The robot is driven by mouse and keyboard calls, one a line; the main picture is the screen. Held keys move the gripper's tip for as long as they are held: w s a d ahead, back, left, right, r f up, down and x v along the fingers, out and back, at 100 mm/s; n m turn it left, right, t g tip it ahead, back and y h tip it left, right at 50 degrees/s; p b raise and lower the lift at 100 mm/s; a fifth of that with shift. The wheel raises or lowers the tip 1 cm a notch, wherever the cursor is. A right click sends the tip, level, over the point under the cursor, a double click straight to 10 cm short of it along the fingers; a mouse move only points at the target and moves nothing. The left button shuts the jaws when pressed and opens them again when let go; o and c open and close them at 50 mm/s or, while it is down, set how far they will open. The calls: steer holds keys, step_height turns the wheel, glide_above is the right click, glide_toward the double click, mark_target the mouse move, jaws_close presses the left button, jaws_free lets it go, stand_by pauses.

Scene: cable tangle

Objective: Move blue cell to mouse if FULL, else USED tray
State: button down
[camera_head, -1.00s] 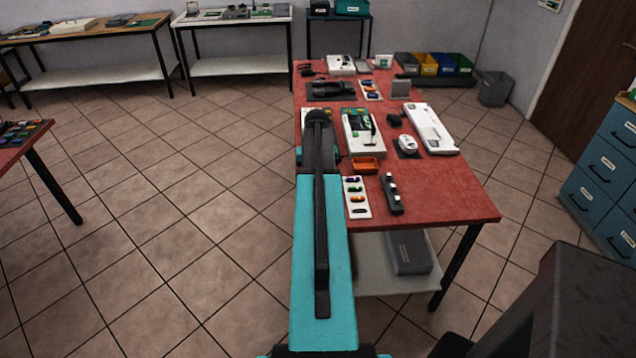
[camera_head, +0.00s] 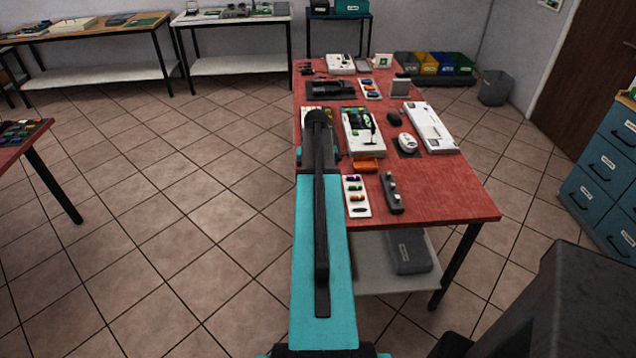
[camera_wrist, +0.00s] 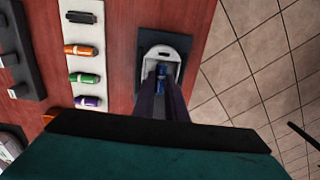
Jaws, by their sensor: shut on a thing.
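My gripper (camera_wrist: 162,92) is shut on the blue cell (camera_wrist: 161,72), seen in the wrist view. The cell is over or in a white U-shaped holder (camera_wrist: 167,44) on a dark pad; I cannot tell whether it touches. In the head view my arm hides the gripper, cell and holder.
A dark bar with white buttons (camera_head: 392,193) lies right of the strip. A white box with a green panel (camera_head: 374,147) and a long white device (camera_head: 431,128) stand farther back. The table's front right corner (camera_head: 460,203) is clear.

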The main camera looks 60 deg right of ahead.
steer(key=shift+f, duration=0.2)
stand_by(0.3)
steer(key=c, duration=2)
jaws_free()
steer(key=shift+c, duration=0.2)
steer(key=shift+r+p, duration=1.05)
steer(key=shift+r, duration=0.7)
steer(key=o, duration=0.5)
steer(key=shift+r, duration=0.1)
